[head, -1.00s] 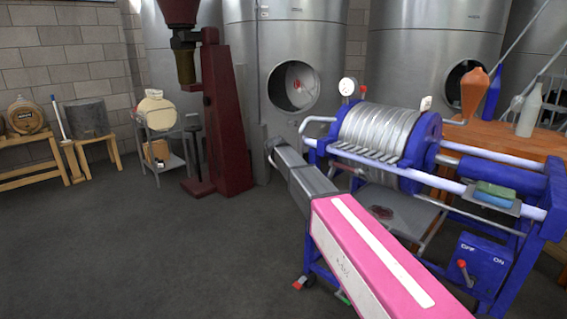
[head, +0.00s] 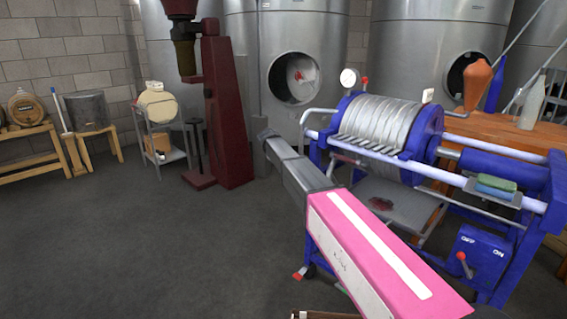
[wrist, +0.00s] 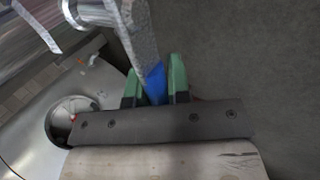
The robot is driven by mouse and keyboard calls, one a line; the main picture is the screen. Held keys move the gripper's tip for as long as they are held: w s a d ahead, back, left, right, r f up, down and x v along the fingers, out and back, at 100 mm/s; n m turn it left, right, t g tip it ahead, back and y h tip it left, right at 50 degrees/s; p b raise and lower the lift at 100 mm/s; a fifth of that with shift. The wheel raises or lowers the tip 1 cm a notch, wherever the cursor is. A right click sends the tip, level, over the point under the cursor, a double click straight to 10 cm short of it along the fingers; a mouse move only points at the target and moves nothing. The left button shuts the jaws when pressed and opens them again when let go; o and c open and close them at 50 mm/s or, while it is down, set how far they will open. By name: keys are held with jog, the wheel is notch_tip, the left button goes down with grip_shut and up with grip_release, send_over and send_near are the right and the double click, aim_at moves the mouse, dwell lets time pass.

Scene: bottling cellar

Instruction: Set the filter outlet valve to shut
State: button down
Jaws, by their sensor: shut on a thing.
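The blue filter press (head: 382,125) with its pale ribbed plates stands right of centre in the head view. My gripper's green fingers (wrist: 155,88) show in the wrist view, shut on a blue grip (wrist: 155,80) at the end of a grey, flat lever (wrist: 138,38). This looks like the outlet valve's lever. A shiny round pipe end (wrist: 88,12) is beside the lever's top. In the head view my gripper and this lever are hidden, with my grey forearm in front of the press's left end. The valve's exact setting cannot be told.
A steel tank with a round hatch (head: 293,78) stands behind the press. A dark red machine (head: 226,110) is left of my forearm. A switch box (head: 482,255) is at the press's lower right. The floor at left is clear.

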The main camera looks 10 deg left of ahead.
jog(key=shift+f, duration=0.1)
jog(key=c, duration=1.1)
grip_release()
jog(key=v, duration=1)
jog(key=shift+s+a+r, duration=0.15)
jog(key=shift+s+r, duration=0.05)
jog(key=shift+r, duration=0.15)
